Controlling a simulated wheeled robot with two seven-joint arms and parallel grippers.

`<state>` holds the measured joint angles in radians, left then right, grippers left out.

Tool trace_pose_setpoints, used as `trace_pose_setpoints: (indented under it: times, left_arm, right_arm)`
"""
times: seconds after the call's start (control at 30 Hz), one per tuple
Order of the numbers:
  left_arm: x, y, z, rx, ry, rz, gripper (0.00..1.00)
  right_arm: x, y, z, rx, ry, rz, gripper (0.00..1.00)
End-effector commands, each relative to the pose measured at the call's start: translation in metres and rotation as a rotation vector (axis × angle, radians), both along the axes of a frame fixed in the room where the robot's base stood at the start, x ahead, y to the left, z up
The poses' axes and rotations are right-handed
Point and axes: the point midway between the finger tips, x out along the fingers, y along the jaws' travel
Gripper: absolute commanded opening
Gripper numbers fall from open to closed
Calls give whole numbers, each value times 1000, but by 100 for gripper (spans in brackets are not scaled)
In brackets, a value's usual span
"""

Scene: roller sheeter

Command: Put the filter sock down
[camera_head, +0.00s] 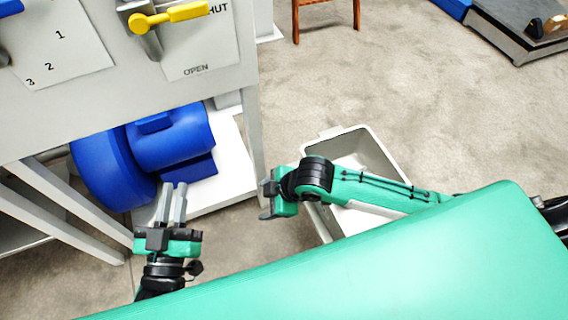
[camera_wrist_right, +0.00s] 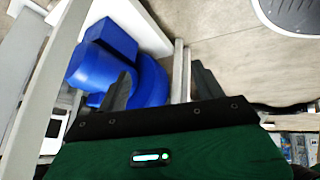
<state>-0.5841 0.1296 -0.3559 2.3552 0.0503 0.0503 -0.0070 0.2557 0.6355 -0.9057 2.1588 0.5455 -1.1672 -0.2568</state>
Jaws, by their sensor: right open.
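I cannot make out a filter sock in either view. My right gripper (camera_head: 265,198) is open and empty, beside the left side of a pale bin on the floor. Its two dark fingers also show apart in the right wrist view (camera_wrist_right: 163,88), with nothing between them. My left gripper (camera_head: 174,186) is at the lower left, its two grey fingers pointing up the picture in front of the blue blower. The fingers lie close together, and I cannot tell whether they are open or shut. No sock shows at them.
The pale bin (camera_head: 395,150) stands partly under my right arm, which hides much of its inside. A blue blower (camera_head: 170,140) sits on a white base under a grey machine (camera_head: 120,110) with a yellow-handled valve (camera_head: 170,17). A wooden stool (camera_head: 325,15) stands behind.

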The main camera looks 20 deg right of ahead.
Motion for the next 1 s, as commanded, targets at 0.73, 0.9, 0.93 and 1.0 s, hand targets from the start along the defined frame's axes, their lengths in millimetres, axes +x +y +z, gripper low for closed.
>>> trace_pose_setpoints:
  times: [0.73, 0.9, 0.93, 1.0]
  left_arm:
    - [0, 0, 0, 1, -1, 0, 17]
    - [0, 0, 0, 1, -1, 0, 17]
    - [0, 0, 0, 1, -1, 0, 17]
    - [0, 0, 0, 1, 0, 0, 17]
  right_arm:
    - [-20, -9, 166, 1094, -573, -668, 69]
    - [-30, -30, 176, 1135, -655, -721, 69]
    - [-30, -31, 177, 1137, -662, -723, 69]
    - [-31, -33, 178, 1141, -670, -728, 69]
